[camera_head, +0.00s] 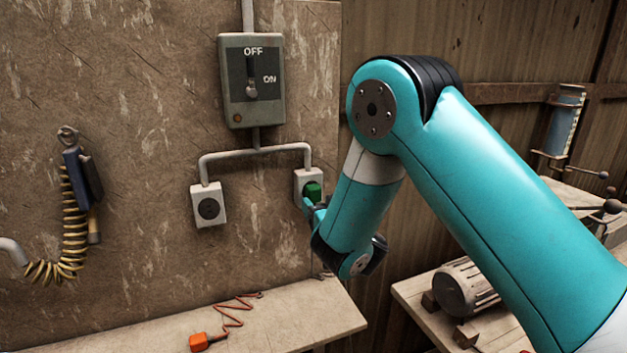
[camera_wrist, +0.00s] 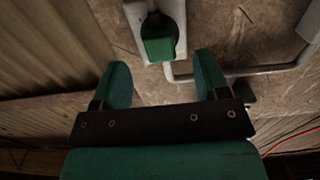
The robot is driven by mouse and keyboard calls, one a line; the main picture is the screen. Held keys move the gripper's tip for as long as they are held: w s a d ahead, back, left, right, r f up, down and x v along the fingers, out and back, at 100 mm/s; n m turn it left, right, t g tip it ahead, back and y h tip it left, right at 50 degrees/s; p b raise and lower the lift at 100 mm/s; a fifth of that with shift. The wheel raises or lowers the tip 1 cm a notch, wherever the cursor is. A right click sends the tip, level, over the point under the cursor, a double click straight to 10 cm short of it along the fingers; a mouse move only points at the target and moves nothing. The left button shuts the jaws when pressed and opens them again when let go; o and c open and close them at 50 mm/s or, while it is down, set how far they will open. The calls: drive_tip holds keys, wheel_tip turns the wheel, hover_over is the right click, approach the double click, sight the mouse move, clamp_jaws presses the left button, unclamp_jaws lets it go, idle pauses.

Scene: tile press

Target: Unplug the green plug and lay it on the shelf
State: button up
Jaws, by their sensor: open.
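The green plug (camera_head: 312,192) sits in the right-hand white socket (camera_head: 303,178) on the wall. In the wrist view the plug (camera_wrist: 158,46) stands out from its socket (camera_wrist: 170,12), ahead of my gripper (camera_wrist: 162,78). The two teal fingers are open and apart, one to each side of the plug's line, with the plug beyond their tips. In the head view my gripper (camera_head: 309,208) is just below the plug, partly hidden by my arm. The shelf (camera_head: 290,312) is a pale wooden ledge below the sockets.
An orange plug (camera_head: 198,342) with a coiled red cord lies on the shelf. A left socket (camera_head: 209,208) is empty. A blue tool (camera_head: 80,180) with a yellow coiled hose hangs at left. A motor (camera_head: 465,288) stands right.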

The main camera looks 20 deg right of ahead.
sight(316, 197)
drive_tip(key=w+p, duration=0.2)
drive_tip(key=p, duration=0.1)
drive_tip(key=w+p, duration=0.1)
drive_tip(key=shift+w+a+r, duration=0.15)
drive_tip(key=shift+r, duration=0.15)
drive_tip(key=shift+w+a+f+p, duration=0.1)
drive_tip(key=shift+w+f+p, duration=0.2)
drive_tip(key=shift+w+p, duration=0.5)
drive_tip(key=shift+s+b, duration=0.2)
drive_tip(key=shift+b, duration=0.15)
idle(0.5)
clamp_jaws()
drive_tip(key=shift+f, duration=0.1)
drive_tip(key=shift+s+b, duration=1.4)
drive_tip(key=shift+b, duration=1.15)
drive_tip(key=shift+s, duration=0.1)
drive_tip(key=shift+s+d+b, duration=0.15)
drive_tip(key=shift+s+b, duration=0.5)
drive_tip(key=shift+b, duration=0.35)
drive_tip(key=shift+s+d+b, duration=0.15)
drive_tip(key=shift+s+b, duration=0.45)
drive_tip(key=shift+b, duration=0.4)
